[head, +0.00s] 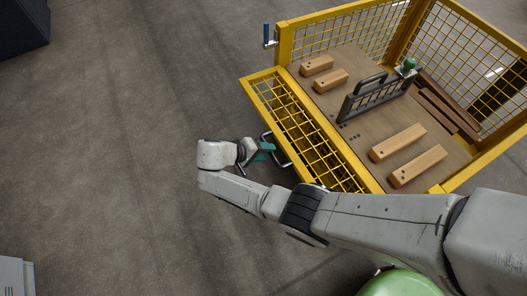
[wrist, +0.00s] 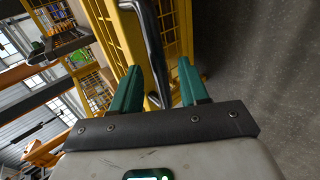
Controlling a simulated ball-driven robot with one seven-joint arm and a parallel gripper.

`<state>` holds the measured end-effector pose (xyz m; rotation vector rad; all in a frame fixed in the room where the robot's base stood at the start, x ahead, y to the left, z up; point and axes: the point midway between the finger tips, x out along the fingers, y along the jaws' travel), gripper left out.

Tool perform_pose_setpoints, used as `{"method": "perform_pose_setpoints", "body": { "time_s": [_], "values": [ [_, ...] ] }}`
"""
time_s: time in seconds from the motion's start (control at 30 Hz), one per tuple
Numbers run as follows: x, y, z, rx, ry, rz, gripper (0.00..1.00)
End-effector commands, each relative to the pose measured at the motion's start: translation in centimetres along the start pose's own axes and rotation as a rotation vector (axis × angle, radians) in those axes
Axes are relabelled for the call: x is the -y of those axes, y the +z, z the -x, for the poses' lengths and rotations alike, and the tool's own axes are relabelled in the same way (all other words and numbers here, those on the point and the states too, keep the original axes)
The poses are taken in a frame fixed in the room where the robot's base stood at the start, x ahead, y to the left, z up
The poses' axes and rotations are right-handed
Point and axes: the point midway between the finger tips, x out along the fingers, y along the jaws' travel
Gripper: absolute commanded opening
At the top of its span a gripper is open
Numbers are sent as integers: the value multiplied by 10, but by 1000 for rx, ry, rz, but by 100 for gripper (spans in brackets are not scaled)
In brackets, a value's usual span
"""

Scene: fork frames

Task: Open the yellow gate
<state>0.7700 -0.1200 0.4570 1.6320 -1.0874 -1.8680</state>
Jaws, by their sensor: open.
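The yellow gate (head: 305,135) is a mesh panel in a yellow frame along the near left side of the yellow cage. A bent metal handle (head: 284,158) sticks out from its outer face. My gripper (head: 266,150), with teal fingers, is at this handle. In the wrist view, the handle (wrist: 151,45) runs down between the two open fingers (wrist: 160,78), with space beside it. Yellow mesh of the gate (wrist: 108,35) lies behind it. I cannot tell whether either finger touches the handle. The gate's lower part is partly hidden by my arm.
A blue-handled part (head: 267,35) sits on the cage's left corner post. The floor left of the gate is clear. A dark box (head: 22,25) stands at the upper left.

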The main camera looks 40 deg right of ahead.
Motion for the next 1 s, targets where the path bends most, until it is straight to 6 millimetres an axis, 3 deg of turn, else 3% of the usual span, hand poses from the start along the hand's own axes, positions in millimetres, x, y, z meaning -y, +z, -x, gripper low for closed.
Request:
{"method": "perform_pose_setpoints", "body": {
  "time_s": [0.27,0.7,1.0],
  "values": [
    [-1,-1,16,-2,1,0,44],
    [0,-1,94,-3,-1,0,44],
    [1,0,109,0,0,1,44]
  ]
}}
